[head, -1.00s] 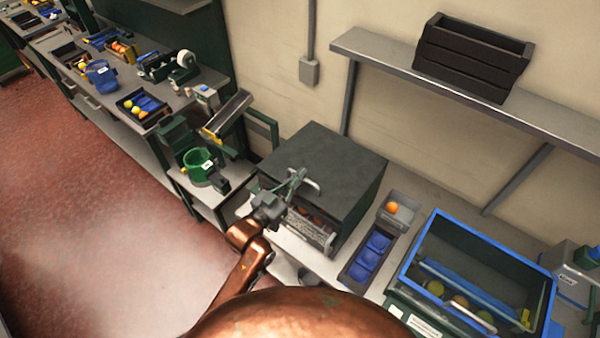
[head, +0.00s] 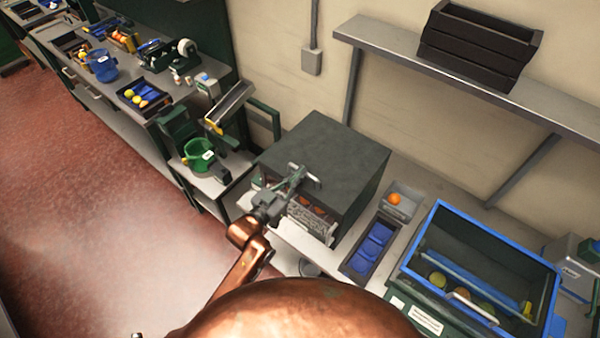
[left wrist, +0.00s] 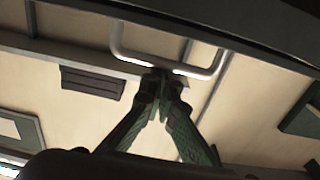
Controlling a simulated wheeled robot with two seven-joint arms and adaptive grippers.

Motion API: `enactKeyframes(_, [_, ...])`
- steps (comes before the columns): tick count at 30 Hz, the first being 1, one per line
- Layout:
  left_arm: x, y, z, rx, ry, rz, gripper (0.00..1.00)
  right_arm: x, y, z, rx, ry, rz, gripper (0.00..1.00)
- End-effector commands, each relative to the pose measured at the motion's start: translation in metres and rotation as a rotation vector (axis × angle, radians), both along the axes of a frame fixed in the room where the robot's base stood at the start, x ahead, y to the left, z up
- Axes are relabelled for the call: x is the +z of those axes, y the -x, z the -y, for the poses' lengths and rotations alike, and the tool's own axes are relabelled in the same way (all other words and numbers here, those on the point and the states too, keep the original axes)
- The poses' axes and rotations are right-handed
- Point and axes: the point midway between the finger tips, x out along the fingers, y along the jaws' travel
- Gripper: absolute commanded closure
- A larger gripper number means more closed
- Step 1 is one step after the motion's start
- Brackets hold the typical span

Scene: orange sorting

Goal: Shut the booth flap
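The booth is a dark grey box (head: 335,160) on the bench, with oranges showing in its open front. A pale U-shaped handle (head: 312,178) stands at its top front edge. The handle also shows in the left wrist view (left wrist: 120,42), on a dark panel edge that looks like the raised flap. My left gripper (head: 297,176) is at the handle. In the left wrist view its green fingers (left wrist: 160,76) meet at the tips, at the handle's bar. I cannot tell whether they touch it; nothing shows clearly gripped. My right gripper is out of view.
A blue-rimmed case (head: 482,262) and a tray with blue compartments (head: 372,246) stand right of the booth. A green bucket (head: 198,155) is to its left. A wall shelf (head: 450,88) holds a dark crate (head: 475,50). The red floor (head: 90,210) is clear.

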Motion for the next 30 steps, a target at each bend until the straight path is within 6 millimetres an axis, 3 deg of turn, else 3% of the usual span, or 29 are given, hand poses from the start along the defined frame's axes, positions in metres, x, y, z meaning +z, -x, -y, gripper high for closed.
enactKeyframes(2, [-0.004,0.0,0.0,0.0,-0.011,-0.024,1.0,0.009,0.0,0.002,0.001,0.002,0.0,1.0])
enactKeyframes(10, [0.041,-0.003,0.007,-0.003,-0.003,-0.002,1.0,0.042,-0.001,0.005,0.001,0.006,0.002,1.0])
enactKeyframes(13, [0.03,0.013,-0.006,-0.002,-0.004,-0.001,1.0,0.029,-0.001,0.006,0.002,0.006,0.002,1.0])
enactKeyframes(21, [0.024,0.056,-0.037,-0.002,-0.002,0.001,1.0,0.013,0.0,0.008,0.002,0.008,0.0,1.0])
enactKeyframes(30, [0.024,0.076,-0.052,-0.002,0.0,0.005,1.0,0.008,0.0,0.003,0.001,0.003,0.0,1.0])
